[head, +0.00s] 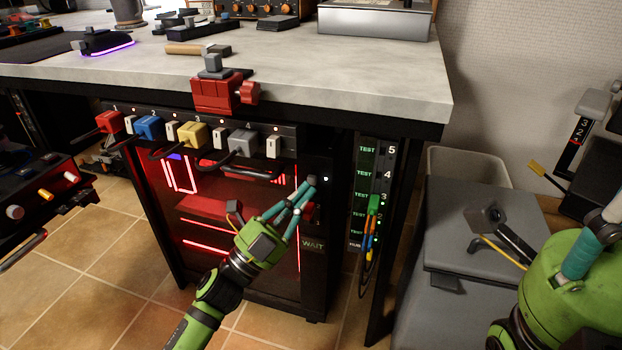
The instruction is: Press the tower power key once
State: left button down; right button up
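The tower (225,290) is a black case with a red-lit glass side, standing under the workbench. Its front strip has a small grey key (312,181) near the top, a small white light beside it and a panel reading WAIT (313,245) lower down. My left gripper (305,190) has its teal fingers drawn together, with nothing seen between them. The fingertips are right at the grey key; whether they touch it I cannot tell. My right gripper (585,245) is partly in view at the right edge, away from the tower; its fingertips are cut off or hidden.
Above the tower, a rail carries red, blue, yellow and grey plugs (243,146) with white switches. A red clamp (222,94) grips the workbench edge (400,100). A TEST strip (367,175) with cables hangs to the right. A grey bin (450,240) stands beyond the table leg.

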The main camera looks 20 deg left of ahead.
pick_arm(q)
jog(key=shift+s, duration=0.3)
jog(key=shift+s+p, duration=0.8)
jog(key=shift+s, duration=1.55)
